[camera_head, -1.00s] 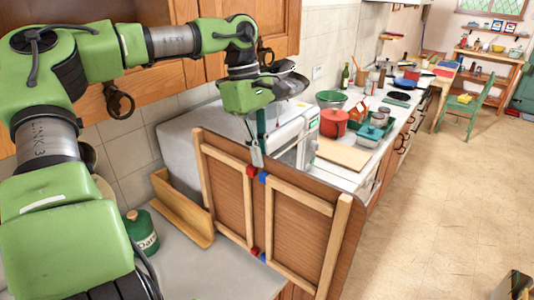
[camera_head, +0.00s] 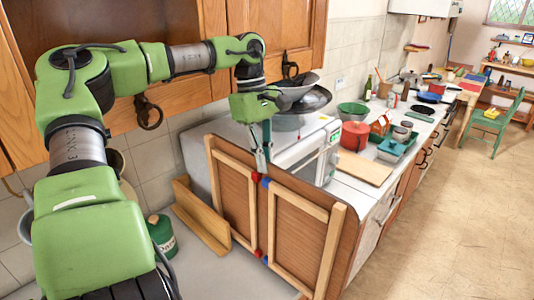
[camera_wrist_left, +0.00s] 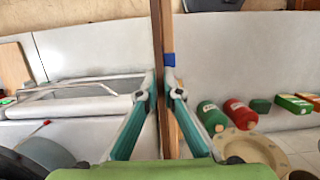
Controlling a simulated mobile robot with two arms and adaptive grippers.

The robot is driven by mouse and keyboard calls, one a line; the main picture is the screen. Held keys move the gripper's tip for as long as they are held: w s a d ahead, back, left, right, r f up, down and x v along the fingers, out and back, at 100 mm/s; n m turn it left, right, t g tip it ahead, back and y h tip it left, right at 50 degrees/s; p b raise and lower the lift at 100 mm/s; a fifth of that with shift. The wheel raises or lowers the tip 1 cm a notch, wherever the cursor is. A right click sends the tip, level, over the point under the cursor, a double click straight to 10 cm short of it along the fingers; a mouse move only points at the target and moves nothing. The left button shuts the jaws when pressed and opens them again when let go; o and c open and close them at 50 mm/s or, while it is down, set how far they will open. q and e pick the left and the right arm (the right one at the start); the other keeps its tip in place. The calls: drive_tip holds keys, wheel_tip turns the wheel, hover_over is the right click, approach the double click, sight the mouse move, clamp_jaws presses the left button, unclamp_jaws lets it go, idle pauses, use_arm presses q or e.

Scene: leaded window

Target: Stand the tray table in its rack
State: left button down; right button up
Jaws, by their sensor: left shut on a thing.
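The tray table is a brown wooden panel (camera_head: 291,238) with pale battens and red and blue fittings. It is upright at the counter's edge, in front of the white microwave. My left gripper (camera_head: 264,163) is shut on its top edge near the middle. In the left wrist view the tray table (camera_wrist_left: 165,45) shows edge-on between the fingers (camera_wrist_left: 160,90). A wooden trough-like holder, apparently the rack (camera_head: 198,216), lies on the counter left of the tray table, partly behind its left edge. I cannot tell whether the tray table's lower edge touches anything. My right gripper is not in view.
The microwave (camera_head: 318,160) stands close behind the tray table, with pans (camera_head: 303,98) on top. A green canister (camera_head: 162,237) stands left of the rack. A red pot (camera_head: 354,135) and cutting board (camera_head: 361,170) are farther along the counter. Wooden cupboards hang above.

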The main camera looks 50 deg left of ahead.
use_arm(q)
drive_tip(key=shift+r, duration=0.1)
drive_tip(key=c, duration=2.1)
unclamp_jaws()
drive_tip(key=shift+c, duration=0.2)
drive_tip(key=shift+s, duration=0.1)
drive_tip(key=shift+r, duration=0.25)
drive_tip(key=v, duration=1.1)
drive_tip(key=shift+r, duration=0.3)
